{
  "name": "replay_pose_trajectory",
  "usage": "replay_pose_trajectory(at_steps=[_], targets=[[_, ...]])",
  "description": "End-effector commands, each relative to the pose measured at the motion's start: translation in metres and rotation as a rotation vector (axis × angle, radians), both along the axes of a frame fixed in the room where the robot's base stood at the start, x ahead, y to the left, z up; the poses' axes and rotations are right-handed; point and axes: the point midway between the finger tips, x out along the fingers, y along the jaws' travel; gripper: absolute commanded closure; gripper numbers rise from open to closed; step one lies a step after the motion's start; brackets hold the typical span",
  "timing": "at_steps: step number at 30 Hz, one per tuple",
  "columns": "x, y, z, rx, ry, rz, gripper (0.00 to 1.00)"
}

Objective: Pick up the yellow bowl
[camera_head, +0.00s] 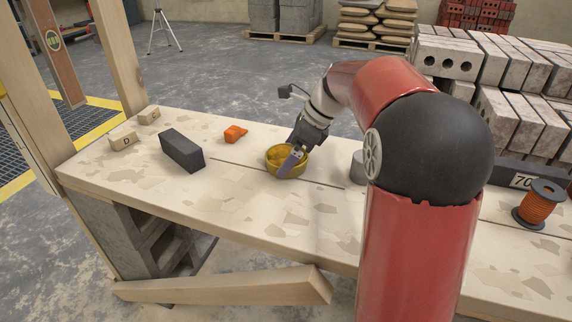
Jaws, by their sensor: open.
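The yellow bowl (272,169) sits upright on the wooden bench, left of my red arm. My gripper (288,166) is right at the bowl, pointing down from the upper right. One finger shows across the bowl's mouth and right side, in front of part of its rim. The gripper is open. The far finger is hidden or too small to make out, and I cannot tell whether a finger touches the bowl's wall.
A dark block (182,152), an orange object (235,134) and wooden letter blocks (123,140) lie left on the bench (235,200). A grey round thing (358,167) is partly behind my arm. An orange spool (540,204) stands right. Bench front-left of the bowl is clear.

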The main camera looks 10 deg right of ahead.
Motion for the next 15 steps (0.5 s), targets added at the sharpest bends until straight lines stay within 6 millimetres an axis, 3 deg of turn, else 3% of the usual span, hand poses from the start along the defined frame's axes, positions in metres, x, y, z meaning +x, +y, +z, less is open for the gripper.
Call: replay_pose_trajectory(at_steps=[3,11,15], targets=[[0.0023,0.0059,-0.0110,0.000,0.000,0.001,0.00],[0.0031,0.0072,-0.0130,-0.001,-0.002,0.000,0.00],[0.0030,0.0071,-0.0129,-0.001,-0.002,0.000,0.17]])
